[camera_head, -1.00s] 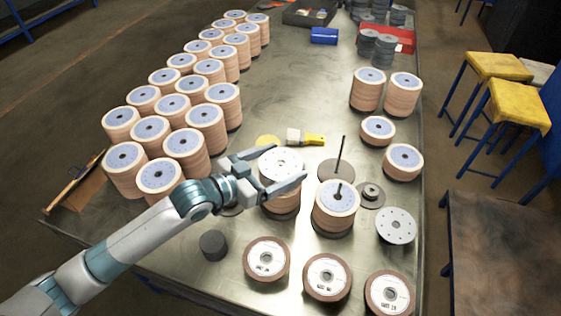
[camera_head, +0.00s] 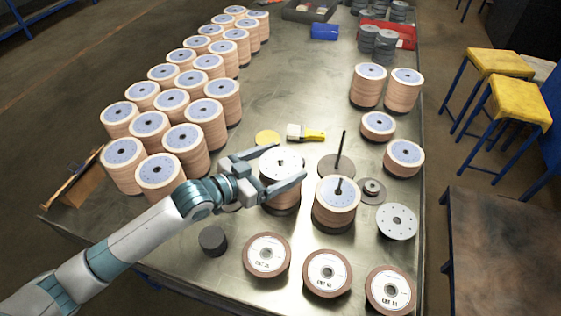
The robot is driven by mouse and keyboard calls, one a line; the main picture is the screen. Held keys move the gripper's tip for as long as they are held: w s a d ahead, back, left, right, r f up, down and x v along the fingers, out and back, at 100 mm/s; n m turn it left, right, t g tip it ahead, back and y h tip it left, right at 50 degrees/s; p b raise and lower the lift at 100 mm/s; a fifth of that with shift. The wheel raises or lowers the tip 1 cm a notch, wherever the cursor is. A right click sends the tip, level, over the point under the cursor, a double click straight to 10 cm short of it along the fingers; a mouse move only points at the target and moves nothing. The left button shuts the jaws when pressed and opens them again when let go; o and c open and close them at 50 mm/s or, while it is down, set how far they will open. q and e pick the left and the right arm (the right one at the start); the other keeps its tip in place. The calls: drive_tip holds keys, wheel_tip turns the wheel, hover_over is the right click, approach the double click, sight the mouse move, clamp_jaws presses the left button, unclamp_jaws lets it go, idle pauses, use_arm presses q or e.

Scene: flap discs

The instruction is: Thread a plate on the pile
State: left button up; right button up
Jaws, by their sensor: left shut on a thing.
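A pale round metal plate (camera_head: 281,161) with small holes is between the fingers of my left gripper (camera_head: 290,162), which is shut on it. The plate is level, over a pile of tan flap discs (camera_head: 280,197). A dark spot shows at the plate's middle; I cannot tell whether it rests on the pile or sits just above it. A second pile (camera_head: 335,208) with a blue-grey top disc and a dark post stands just to the right. Another pale plate (camera_head: 397,222) lies flat on the table at the right. My right gripper is not in view.
A bare upright rod on a round base (camera_head: 337,165) stands behind the second pile. Several disc stacks (camera_head: 183,140) fill the table's left side. White-faced discs (camera_head: 267,254) lie along the front. A yellow-handled brush (camera_head: 308,134) lies behind. The table's middle back is clear.

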use_arm(q)
drive_tip(key=shift+f, duration=0.1)
idle(0.3)
drive_tip(key=shift+f+b, duration=0.55)
drive_tip(key=shift+f, duration=0.35)
drive_tip(key=o, duration=1)
drive_tip(key=shift+r, duration=0.1)
drive_tip(key=shift+a, duration=0.1)
drive_tip(key=shift+b+v, duration=2.5)
drive_tip(key=shift+v, duration=6.1)
